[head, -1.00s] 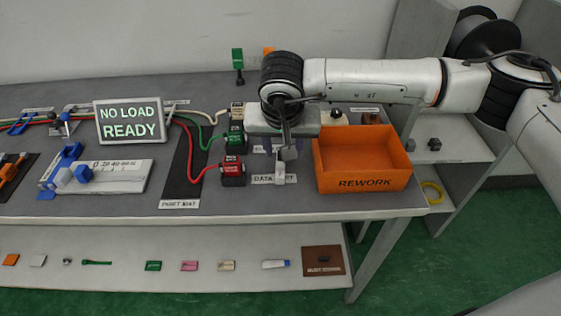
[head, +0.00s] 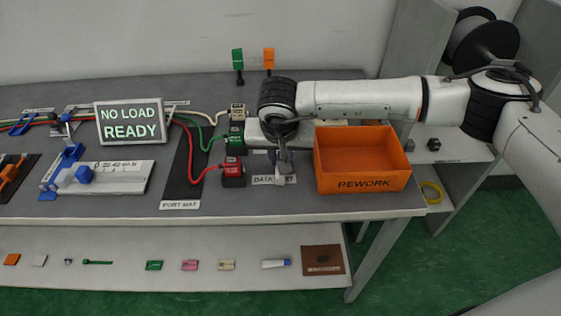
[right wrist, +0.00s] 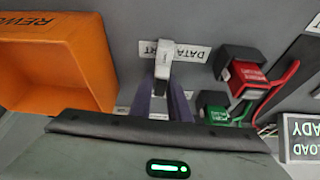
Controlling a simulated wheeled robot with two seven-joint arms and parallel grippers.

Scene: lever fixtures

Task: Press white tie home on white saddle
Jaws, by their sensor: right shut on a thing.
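My right gripper (head: 284,165) points down over the DATA PORT label, left of the orange bin. Its fingers also show in the right wrist view (right wrist: 164,90). They are shut on a small white piece (right wrist: 163,58), which stands out beyond the fingertips over the label. In the head view the white piece (head: 280,180) is mostly hidden by the gripper. I cannot tell from its shape whether it is the white tie or part of the white saddle, or whether it touches the table. No separate white saddle can be made out. My left gripper is not in view.
The orange REWORK bin (head: 363,184) is close on the right. Red (head: 232,170) and green (head: 235,138) cabled connectors stand close on the left. A NO LOAD READY sign (head: 130,122) and a blue and white scale fixture (head: 122,178) are further left. A lower shelf (head: 190,281) holds small parts.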

